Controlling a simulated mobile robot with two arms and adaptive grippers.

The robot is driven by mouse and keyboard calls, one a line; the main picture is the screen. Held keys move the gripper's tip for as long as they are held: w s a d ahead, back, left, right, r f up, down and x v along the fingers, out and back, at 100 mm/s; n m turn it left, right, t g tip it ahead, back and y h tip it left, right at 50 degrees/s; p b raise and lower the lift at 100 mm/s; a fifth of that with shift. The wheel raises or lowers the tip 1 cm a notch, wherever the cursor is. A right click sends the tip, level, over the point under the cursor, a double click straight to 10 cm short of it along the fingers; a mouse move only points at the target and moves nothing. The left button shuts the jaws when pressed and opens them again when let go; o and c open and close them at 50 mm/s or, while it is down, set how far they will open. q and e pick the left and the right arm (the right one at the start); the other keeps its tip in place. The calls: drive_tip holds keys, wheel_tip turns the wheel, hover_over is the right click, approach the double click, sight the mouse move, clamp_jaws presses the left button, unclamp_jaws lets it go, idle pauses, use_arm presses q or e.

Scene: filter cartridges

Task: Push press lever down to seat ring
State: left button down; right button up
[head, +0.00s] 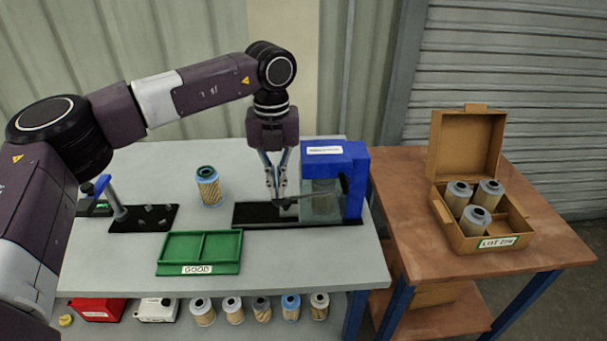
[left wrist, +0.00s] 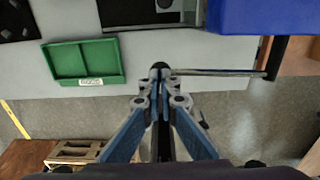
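The blue press (head: 354,190) stands on a black base plate at the right of the grey bench, with a clear panel under its head. Its dark lever (head: 316,197) slants down to the left, low over the base; its rod also shows in the left wrist view (left wrist: 225,72). My left gripper (head: 277,197) points down with its fingers together at the lever's knob end. In the left wrist view the fingertips (left wrist: 159,80) overlap the knob; contact is hard to judge. I cannot make out a ring under the press. My right gripper is out of view.
A filter cartridge (head: 208,187) stands left of the press. A green two-part tray (head: 199,268) marked GOOD lies in front. A black fixture (head: 143,219) stands farther left. An open box (head: 467,238) with cartridges is on the brown right table.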

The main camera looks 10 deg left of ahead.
use_arm(q)
wheel_tip(320, 180, up, 11)
drive_tip(key=p, duration=0.6)
idle(0.4)
idle(0.3)
